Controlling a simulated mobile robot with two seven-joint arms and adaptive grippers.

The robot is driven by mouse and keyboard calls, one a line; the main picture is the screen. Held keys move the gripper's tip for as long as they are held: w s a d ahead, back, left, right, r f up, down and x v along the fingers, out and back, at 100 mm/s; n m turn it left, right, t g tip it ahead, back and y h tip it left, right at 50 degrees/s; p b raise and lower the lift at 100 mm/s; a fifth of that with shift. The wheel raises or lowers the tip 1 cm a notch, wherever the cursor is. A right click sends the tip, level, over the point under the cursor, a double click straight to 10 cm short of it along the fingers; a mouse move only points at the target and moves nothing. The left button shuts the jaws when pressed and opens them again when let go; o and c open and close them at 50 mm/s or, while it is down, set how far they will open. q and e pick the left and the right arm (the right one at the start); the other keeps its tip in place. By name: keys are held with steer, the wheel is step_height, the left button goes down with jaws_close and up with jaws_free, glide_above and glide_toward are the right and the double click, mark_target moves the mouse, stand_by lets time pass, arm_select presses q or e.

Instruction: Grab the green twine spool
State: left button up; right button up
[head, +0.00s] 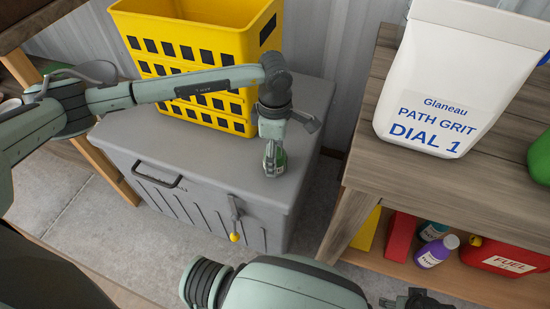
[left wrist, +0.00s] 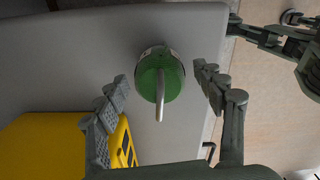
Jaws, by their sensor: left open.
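The green twine spool (head: 279,163) stands on the grey chest lid, near its right front part. In the left wrist view the spool (left wrist: 160,78) shows from above as a green round body with a pale strand or loop across it. My left gripper (head: 273,150) is right above the spool in the head view. In the left wrist view my left gripper (left wrist: 163,82) is open, with one finger on each side of the spool and a gap to both. My right gripper (left wrist: 262,22) shows at the upper right there, its fingertips apart; the head view shows only a bit of it.
A yellow crate (head: 185,38) stands on the grey chest (head: 125,130) behind my left gripper. A yellow-tipped latch hangs on the chest front.

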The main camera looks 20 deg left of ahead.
arm_select(q)
steer(key=c, duration=1.3)
steer(key=shift+r, duration=0.1)
